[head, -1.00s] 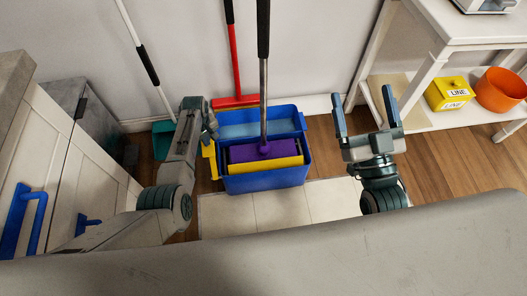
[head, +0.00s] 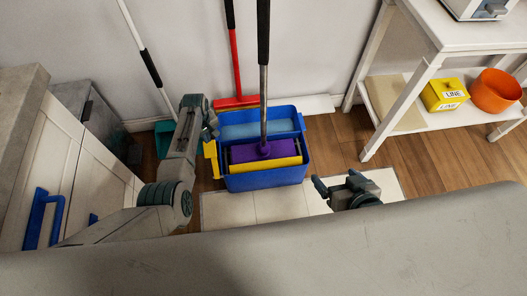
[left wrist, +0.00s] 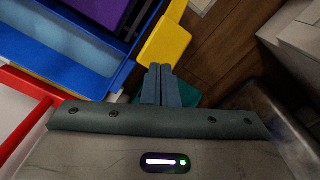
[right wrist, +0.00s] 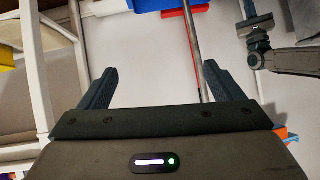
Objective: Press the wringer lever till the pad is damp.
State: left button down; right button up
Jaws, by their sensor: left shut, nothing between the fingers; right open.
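A blue bucket (head: 265,181) stands on the floor with pale blue water (head: 255,131) in its rear part. A purple mop pad (head: 264,149) sits in the wringer at the front, behind a yellow front plate (head: 264,165). The mop's grey pole (head: 263,100) rises from it. The yellow wringer lever (head: 211,158) is at the bucket's left side; it also shows in the left wrist view (left wrist: 165,42). My left gripper (left wrist: 160,68) is shut and empty, its tips at the lever's near edge; contact is unclear. My right gripper (head: 322,183) is open and empty, right of the bucket.
A red broom (head: 235,100) and a white-poled tool with a teal head (head: 163,136) lean at the wall. A white shelf (head: 400,110) with a yellow box (head: 444,95) and orange bowl (head: 495,91) stands right. Cupboards (head: 70,160) are left.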

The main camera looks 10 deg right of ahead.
pick_arm(q)
jog(key=shift+r, duration=0.3)
jog(key=r+p, duration=0.1)
jog(key=p, duration=0.1)
jog(key=r+p, duration=0.2)
jog(key=s+r+p, duration=0.1)
jog(key=r+p, duration=0.1)
pick_arm(e)
jog(key=s+d+r+n+g+h, duration=0.1)
jog(key=s+d+r+g+h, duration=0.1)
jog(key=s+g, duration=0.4)
jog(key=shift+d+r+g, duration=0.4)
jog(key=shift+d+r, duration=0.45)
jog(key=shift+d, duration=0.35)
pick_arm(q)
jog(key=shift+f, duration=0.1)
